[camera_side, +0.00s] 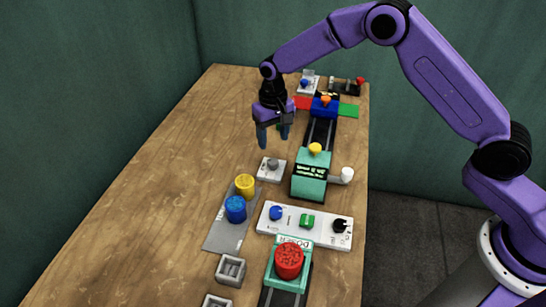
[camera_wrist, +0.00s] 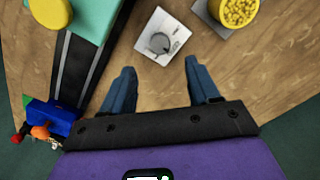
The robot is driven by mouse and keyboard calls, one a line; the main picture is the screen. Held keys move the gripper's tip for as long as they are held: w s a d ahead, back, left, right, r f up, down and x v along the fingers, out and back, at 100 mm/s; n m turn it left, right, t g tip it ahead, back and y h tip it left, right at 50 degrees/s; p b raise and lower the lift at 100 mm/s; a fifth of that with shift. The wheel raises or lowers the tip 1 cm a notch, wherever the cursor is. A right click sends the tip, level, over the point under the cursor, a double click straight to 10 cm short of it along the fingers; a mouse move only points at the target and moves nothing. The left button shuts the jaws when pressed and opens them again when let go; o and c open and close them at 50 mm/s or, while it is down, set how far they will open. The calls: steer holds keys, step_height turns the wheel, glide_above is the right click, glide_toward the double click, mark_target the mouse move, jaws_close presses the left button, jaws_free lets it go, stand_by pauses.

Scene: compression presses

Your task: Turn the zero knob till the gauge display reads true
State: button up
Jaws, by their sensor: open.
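A grey knob (camera_side: 273,163) sits on a small white plate (camera_side: 265,175) on the table. It also shows in the wrist view (camera_wrist: 160,43), with a pointer line and faint marks around it. I take it for the zero knob; its marks are too small to read. The teal gauge box (camera_side: 310,185) stands just right of it, with a dark display (camera_side: 310,171) whose lit characters I cannot read. My gripper (camera_side: 273,137) is open and empty, above the table and a little beyond the knob. In the wrist view, its fingertips (camera_wrist: 160,70) lie apart, short of the knob.
A yellow container (camera_side: 245,183) and a blue one (camera_side: 235,207) stand on a grey mat (camera_side: 218,238). A dark rail runs past the gauge to a blue block (camera_side: 325,108). The table's left is clear.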

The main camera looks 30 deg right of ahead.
mark_target(273, 161)
step_height(273, 161, down, 8)
steer(key=shift+f, duration=0.2)
steer(key=shift+c, duration=0.2)
steer(key=c, duration=1)
